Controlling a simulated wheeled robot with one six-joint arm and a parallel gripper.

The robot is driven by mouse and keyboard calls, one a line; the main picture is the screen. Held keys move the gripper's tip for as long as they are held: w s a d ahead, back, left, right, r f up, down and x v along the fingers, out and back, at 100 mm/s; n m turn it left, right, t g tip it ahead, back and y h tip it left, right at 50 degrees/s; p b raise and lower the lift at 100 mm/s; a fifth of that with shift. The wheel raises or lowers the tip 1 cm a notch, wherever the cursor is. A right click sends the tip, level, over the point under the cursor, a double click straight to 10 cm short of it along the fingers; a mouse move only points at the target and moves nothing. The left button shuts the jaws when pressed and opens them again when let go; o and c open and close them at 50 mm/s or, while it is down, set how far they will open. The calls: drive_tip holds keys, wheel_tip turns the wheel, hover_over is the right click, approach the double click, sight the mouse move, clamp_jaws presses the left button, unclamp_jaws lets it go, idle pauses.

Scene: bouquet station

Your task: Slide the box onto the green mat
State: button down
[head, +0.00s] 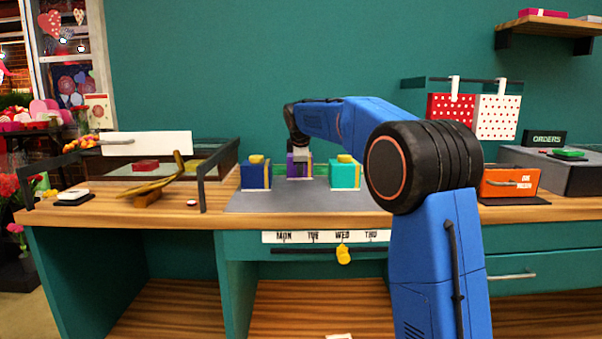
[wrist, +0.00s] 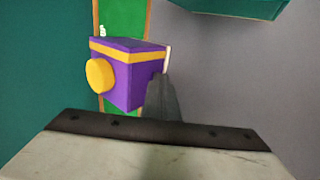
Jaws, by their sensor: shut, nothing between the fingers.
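A purple box (head: 297,165) with a yellow band and round yellow knob stands at the back of the grey work surface, between two other boxes. It also shows in the wrist view (wrist: 128,80). The green mat (wrist: 122,18), with a thin brown edge, shows above the box and in small patches below it in the wrist view. The box overlaps the mat there; how much of its base rests on it is hidden. My gripper (wrist: 163,90) is shut and empty, its fingertips close against the box's right side in the wrist view; I cannot tell whether they touch.
A blue box (head: 256,176) stands left of the purple one and a teal box (head: 345,176) right, both with yellow tops. The grey surface (head: 300,202) in front is clear. A black-framed stand (head: 203,180) is at left, an orange drawer (head: 510,182) at right.

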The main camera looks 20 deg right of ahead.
drive_tip(key=shift+w, duration=0.15)
drive_tip(key=shift+w+d, duration=0.3)
drive_tip(key=shift+w, duration=0.6)
drive_tip(key=shift+w+d, duration=0.25)
drive_tip(key=shift+w, duration=0.65)
drive_tip(key=shift+w, duration=0.1)
drive_tip(key=shift+w+d, duration=0.3)
drive_tip(key=shift+w, duration=0.6)
drive_tip(key=shift+w+d, duration=0.25)
drive_tip(key=shift+w, duration=0.65)
drive_tip(key=shift+w, duration=0.2)
drive_tip(key=shift+s, duration=0.1)
drive_tip(key=shift+s+a+r, duration=0.25)
drive_tip(key=shift+s+r, duration=0.1)
drive_tip(key=shift+s, duration=0.6)
drive_tip(key=shift+s+a+r, duration=0.3)
drive_tip(key=shift+s, duration=0.65)
drive_tip(key=shift+s+a+r, duration=0.25)
drive_tip(key=shift+s+r, duration=0.1)
drive_tip(key=shift+s, duration=0.6)
drive_tip(key=shift+s, duration=0.1)
